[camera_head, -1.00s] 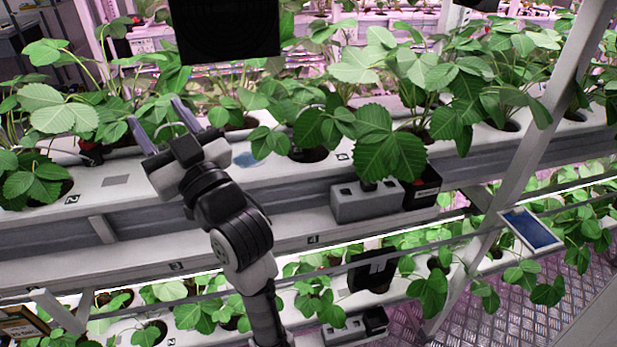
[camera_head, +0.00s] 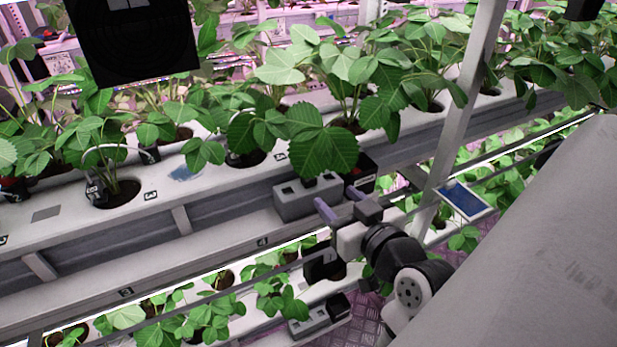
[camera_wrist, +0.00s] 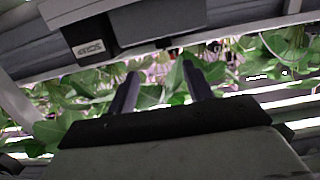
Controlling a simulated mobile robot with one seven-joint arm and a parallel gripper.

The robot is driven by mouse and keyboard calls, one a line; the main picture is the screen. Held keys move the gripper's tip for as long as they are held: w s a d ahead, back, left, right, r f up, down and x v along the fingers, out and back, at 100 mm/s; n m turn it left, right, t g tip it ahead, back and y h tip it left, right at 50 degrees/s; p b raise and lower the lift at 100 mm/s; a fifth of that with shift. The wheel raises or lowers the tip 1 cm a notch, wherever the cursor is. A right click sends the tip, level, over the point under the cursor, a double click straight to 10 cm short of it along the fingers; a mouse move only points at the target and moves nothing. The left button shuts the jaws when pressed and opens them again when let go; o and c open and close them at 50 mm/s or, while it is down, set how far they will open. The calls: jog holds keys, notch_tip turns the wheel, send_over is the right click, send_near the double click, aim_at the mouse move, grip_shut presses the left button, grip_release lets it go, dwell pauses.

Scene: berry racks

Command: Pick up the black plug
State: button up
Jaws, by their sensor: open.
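A small black piece (camera_head: 97,192) with pale marks sits at the edge of a plant hole on the upper white gutter, left in the head view. A thin pale cable arcs from there towards another small black piece (camera_head: 148,154). I cannot tell which is the black plug. My gripper (camera_head: 332,195) is open, with nothing seen between its fingers, in front of the grey box, well right of those pieces. In the wrist view my gripper (camera_wrist: 160,69) points towards leaves, and neither black piece can be made out.
A grey two-hole box (camera_head: 307,199) and a black box (camera_head: 361,173) are fixed on the rack front; the black box also shows in the wrist view (camera_wrist: 90,42). A slanted post (camera_head: 462,105) and a blue panel (camera_head: 464,201) stand to the right. Leaves crowd the gutter.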

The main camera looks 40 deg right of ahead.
aim_at(308, 175)
jog(key=p+x, duration=0.1)
jog(key=x, duration=0.4)
jog(key=shift+w+d, duration=0.1)
jog(key=shift+w, duration=0.15)
jog(key=x, duration=0.1)
jog(key=p+x, duration=0.1)
jog(key=x, duration=0.1)
jog(key=p+x, duration=0.1)
jog(key=shift+w+a, duration=0.3)
jog(key=shift+w, duration=0.15)
jog(key=shift+w+d+f, duration=0.1)
jog(key=shift+w+f, duration=0.05)
jog(key=shift+w, duration=0.15)
grip_shut()
notch_tip(308, 175, up, 20)
jog(key=b, duration=0.1)
